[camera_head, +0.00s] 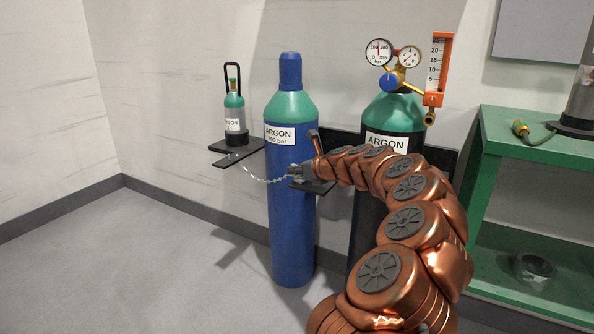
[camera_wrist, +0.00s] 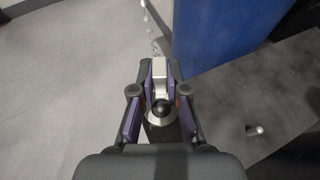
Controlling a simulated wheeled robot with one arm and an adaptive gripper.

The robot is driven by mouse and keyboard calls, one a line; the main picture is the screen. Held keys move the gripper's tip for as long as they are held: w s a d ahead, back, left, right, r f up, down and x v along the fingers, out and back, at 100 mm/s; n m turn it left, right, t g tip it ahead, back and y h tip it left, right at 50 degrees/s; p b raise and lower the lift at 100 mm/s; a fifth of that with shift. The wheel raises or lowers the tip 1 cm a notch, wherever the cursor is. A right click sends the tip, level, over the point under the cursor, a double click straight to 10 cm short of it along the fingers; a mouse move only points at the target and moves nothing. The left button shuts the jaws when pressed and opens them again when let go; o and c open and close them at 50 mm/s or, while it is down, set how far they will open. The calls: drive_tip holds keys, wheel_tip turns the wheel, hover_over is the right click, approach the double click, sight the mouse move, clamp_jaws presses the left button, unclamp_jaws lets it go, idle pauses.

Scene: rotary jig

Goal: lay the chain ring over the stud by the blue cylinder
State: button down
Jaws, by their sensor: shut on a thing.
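The blue cylinder (camera_head: 291,215), green-shouldered and labelled ARGON, stands upright by the wall. A thin chain (camera_head: 258,178) hangs slack from the left bracket across its front to my gripper (camera_head: 299,172). In the wrist view the chain (camera_wrist: 150,25) reaches the fingertips of my gripper (camera_wrist: 159,76). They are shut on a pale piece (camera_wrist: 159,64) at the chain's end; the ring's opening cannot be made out. A small pale-tipped stud (camera_wrist: 258,130) stands on the dark bracket plate (camera_wrist: 285,85), right of my fingers and apart from them. The stud is not distinguishable in the head view.
A small argon bottle (camera_head: 234,115) stands on the left bracket (camera_head: 222,148). A second large cylinder (camera_head: 392,108) with gauges (camera_head: 392,53) stands behind my arm. A green bench (camera_head: 540,128) is at the right. The floor at left is clear.

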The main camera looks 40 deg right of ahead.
drive_tip(key=shift+f, duration=0.55)
drive_tip(key=c, duration=1.1)
unclamp_jaws()
drive_tip(key=v, duration=1.2)
drive_tip(key=shift+d, duration=0.1)
